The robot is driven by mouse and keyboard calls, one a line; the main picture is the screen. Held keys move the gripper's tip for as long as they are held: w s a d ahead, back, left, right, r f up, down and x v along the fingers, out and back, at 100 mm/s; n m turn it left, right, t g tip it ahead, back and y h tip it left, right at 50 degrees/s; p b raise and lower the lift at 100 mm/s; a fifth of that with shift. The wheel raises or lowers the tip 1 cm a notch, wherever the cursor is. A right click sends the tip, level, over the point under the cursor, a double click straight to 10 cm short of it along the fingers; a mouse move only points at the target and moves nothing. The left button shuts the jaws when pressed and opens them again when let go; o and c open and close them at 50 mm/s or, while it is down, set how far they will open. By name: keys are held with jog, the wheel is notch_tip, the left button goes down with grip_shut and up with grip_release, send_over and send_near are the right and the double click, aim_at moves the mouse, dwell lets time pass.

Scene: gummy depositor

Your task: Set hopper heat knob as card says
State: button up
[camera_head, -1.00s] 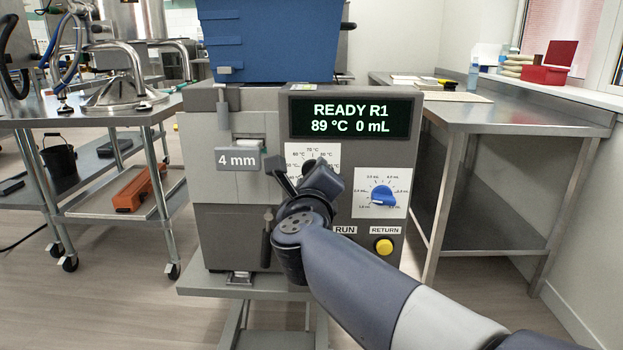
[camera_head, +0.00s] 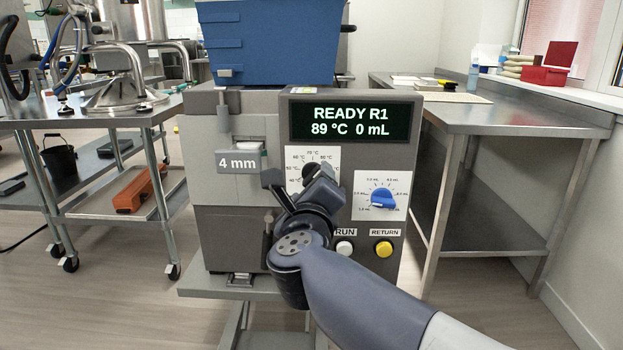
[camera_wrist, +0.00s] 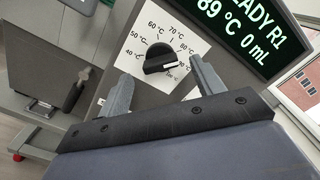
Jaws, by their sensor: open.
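The hopper heat knob (camera_wrist: 159,59) is black, on a white dial plate (camera_wrist: 135,72) marked from 40 °C upward in the wrist view. Its white mark points right and slightly down, past the 80 °C label; the label there is partly hidden. In the head view the dial plate (camera_head: 294,156) is partly covered by my arm. My gripper (camera_wrist: 160,70) is open and empty, its fingers apart on either side of the knob in the picture. I cannot tell whether they touch it. The display (camera_head: 350,121) reads READY R1, 89 °C, 0 mL. No readable card shows.
A blue volume knob (camera_head: 383,198) is right of the heat dial. The white RUN button (camera_head: 345,248) and yellow RETURN button (camera_head: 383,248) are below. A 4 mm plate (camera_head: 238,161) is at left. A steel table (camera_head: 470,116) stands at right.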

aim_at(312, 176)
jog(key=s+p, duration=0.1)
jog(key=s, duration=0.7)
jog(key=shift+a+p, duration=0.15)
jog(key=shift+p, duration=0.2)
jog(key=w+b, duration=0.2)
jog(key=w, duration=0.9)
jog(key=shift+d+b, duration=0.2)
jog(key=shift+b, duration=0.1)
jog(key=shift+s, duration=0.1)
